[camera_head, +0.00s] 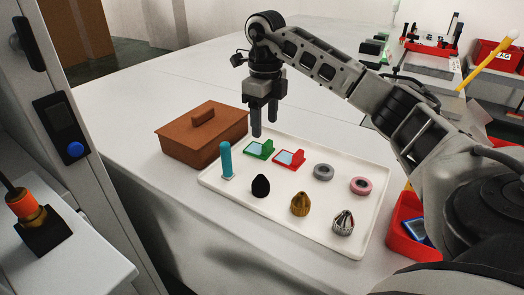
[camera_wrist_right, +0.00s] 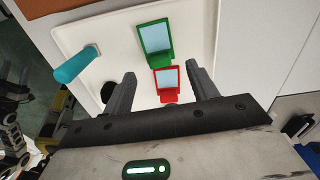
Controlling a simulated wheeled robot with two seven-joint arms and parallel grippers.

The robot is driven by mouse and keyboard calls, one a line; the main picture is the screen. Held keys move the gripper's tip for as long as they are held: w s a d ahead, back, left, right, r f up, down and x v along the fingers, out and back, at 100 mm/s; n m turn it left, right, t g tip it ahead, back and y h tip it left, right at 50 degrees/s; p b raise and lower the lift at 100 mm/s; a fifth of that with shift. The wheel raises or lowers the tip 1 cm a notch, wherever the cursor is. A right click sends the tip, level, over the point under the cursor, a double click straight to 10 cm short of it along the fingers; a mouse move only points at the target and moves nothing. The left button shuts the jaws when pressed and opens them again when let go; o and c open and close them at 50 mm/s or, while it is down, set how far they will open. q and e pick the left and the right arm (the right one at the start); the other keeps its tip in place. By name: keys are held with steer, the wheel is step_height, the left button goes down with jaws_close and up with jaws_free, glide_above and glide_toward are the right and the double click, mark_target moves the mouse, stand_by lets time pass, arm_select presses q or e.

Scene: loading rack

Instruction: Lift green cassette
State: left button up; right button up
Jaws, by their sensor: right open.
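The green cassette (camera_head: 259,149) lies on the white tray (camera_head: 290,225), beside a red cassette (camera_head: 289,159). My right gripper (camera_head: 264,127) points down, above the tray's back edge, close to the green cassette. The green cassette (camera_wrist_right: 157,42) shows past the fingertips there, and the red cassette (camera_wrist_right: 166,83) shows between the fingers. My left gripper does not show.
The tray also holds a teal cylinder (camera_head: 226,160), a black egg-shaped thing (camera_head: 261,186), a gold one (camera_head: 300,204), a silver one (camera_head: 343,222), and grey (camera_head: 323,172) and pink (camera_head: 361,186) rings. A brown lidded box (camera_head: 190,140) stands left of the tray. A red bin (camera_head: 403,222) is at right.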

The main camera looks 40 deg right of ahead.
mark_target(263, 151)
steer(key=shift+s+f, duration=0.15)
steer(key=shift+f, duration=2.55)
steer(key=c, duration=1.1)
